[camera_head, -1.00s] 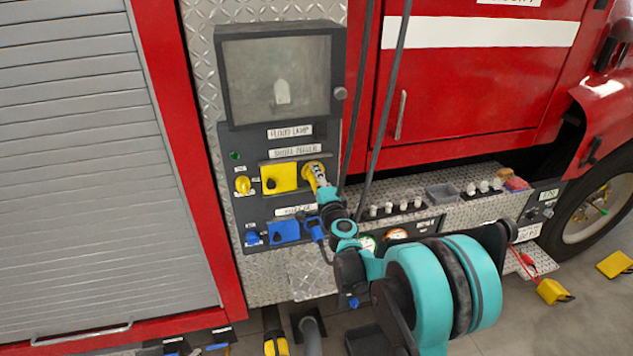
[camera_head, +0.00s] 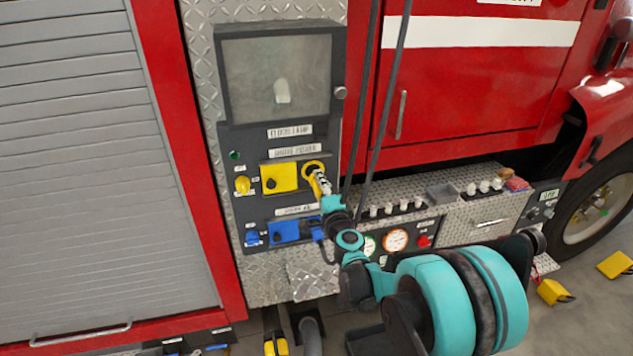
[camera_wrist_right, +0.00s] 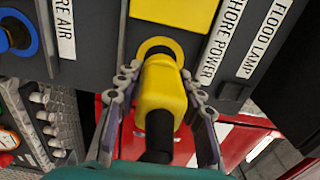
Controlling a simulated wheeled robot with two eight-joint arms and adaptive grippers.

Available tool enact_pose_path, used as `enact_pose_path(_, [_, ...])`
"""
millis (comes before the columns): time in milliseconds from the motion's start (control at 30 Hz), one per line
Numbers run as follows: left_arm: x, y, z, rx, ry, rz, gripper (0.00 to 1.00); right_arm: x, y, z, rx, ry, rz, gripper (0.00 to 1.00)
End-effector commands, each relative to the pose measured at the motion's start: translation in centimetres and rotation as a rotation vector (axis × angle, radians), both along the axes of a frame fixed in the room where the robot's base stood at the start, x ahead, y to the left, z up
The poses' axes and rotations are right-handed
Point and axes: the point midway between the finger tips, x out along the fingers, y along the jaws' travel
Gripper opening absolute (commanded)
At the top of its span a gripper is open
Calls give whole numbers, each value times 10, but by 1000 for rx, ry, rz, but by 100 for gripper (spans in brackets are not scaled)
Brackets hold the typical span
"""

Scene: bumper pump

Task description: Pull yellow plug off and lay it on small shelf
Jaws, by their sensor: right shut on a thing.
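The yellow plug (camera_wrist_right: 160,92) is between the fingers of my right gripper (camera_wrist_right: 158,95), which is shut on its body; a black cable end points back toward the wrist. The yellow socket ring (camera_head: 313,167) is on the dark panel under the shore power label; it also shows in the wrist view (camera_wrist_right: 157,46). A dark gap shows inside the ring around the plug's front; I cannot tell if the tip is fully clear. In the head view my right gripper (camera_head: 321,184) hides most of the plug. A small diamond-plate shelf (camera_head: 314,281) juts out below the panel. My left gripper is not in view.
Left of the ring is a yellow cover (camera_head: 282,178). Below are a blue cover (camera_head: 285,231) and a blue connector (camera_head: 317,229). Two dark hoses (camera_head: 386,80) hang just right of the panel. Gauges (camera_head: 396,240) and a grey tray (camera_head: 441,194) are at right.

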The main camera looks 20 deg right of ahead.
Motion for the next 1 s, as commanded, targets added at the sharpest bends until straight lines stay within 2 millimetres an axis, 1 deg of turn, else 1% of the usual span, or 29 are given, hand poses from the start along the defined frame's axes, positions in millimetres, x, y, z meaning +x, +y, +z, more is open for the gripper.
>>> enact_pose_path(500, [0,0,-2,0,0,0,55,-20,0,0,0,0,0,0])
enact_pose_path(900, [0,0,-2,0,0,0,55,-23,0,0,0,0,0,0])
enact_pose_path(1000, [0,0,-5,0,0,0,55,-24,1,-6,-10,0,0,0])
